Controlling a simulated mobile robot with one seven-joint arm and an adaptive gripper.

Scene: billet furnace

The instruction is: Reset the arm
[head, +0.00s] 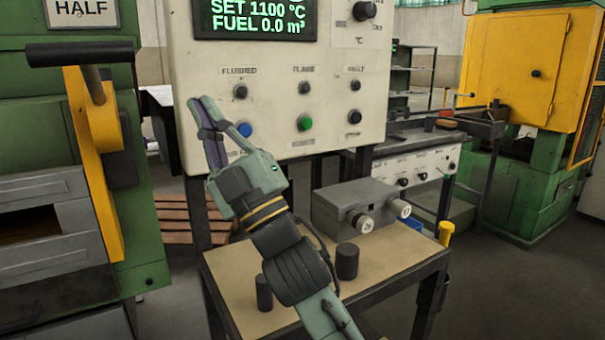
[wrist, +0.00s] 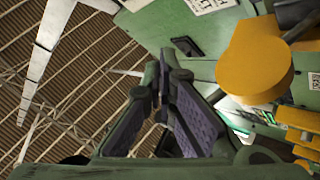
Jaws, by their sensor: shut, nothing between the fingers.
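My gripper (head: 200,104) is raised in front of the lower left part of the control panel (head: 350,75) in the head view. Its fingers point up and to the left and are shut with nothing between them. The fingertips are left of the blue button (head: 245,130); the head view does not show whether they touch the panel. In the wrist view the fingers (wrist: 161,58) meet at their tips and point up toward the roof. My arm reaches up from the bottom over the small table (head: 230,275).
A grey box with two knobs (head: 360,205) and two dark cylinders (head: 347,261) stand on the table. The green furnace with a yellow lever (head: 95,150) is at the left. A green and yellow machine (head: 530,60) and a workbench (head: 400,150) stand at the right.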

